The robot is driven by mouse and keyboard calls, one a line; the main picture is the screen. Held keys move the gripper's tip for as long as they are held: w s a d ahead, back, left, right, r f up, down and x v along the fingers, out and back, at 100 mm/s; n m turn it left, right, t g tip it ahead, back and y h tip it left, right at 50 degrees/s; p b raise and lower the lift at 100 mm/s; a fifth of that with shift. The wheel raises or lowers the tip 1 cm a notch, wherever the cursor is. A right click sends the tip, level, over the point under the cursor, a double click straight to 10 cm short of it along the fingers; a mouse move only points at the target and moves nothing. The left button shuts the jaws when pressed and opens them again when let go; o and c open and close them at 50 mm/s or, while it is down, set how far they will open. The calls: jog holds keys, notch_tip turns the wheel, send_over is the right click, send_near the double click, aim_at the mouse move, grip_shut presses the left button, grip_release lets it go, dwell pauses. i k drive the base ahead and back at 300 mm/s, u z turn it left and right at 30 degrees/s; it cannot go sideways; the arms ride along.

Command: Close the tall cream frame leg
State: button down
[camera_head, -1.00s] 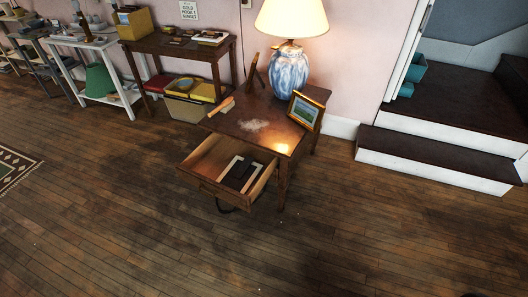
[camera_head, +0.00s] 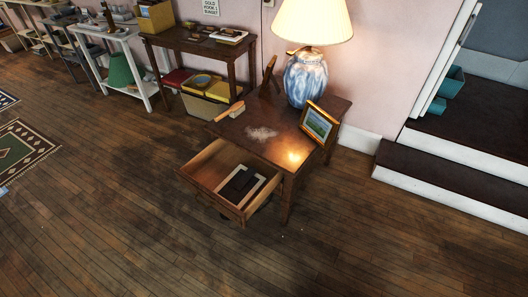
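A cream-edged frame (camera_head: 258,180) with a dark back lies in the open drawer (camera_head: 211,188) of a small wooden table (camera_head: 254,137). A dark strip (camera_head: 238,185) lies across it; I cannot tell whether this is its leg, or whether it is folded or raised. A gold-rimmed frame (camera_head: 318,123) with a landscape picture stands tilted at the table's right edge. A narrow brown frame (camera_head: 269,75) stands at the back, seen nearly edge-on. My gripper is not in view.
A lit lamp with a blue and white base (camera_head: 306,79) stands at the table's back. A light-coloured brush-like object (camera_head: 230,111) lies at its left edge. White-edged steps (camera_head: 450,180) rise at right. A patterned rug (camera_head: 22,150) lies at left. The wooden floor in front is clear.

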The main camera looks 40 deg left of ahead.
aim_at(250, 173)
jog(key=u, duration=0.35)
jog(key=i, duration=1.05)
jog(key=u, duration=1.05)
jog(key=i, duration=0.7)
jog(key=u, duration=0.25)
jog(key=k, duration=0.9)
jog(key=u, duration=0.2)
jog(key=i, duration=0.9)
jog(key=z, duration=0.1)
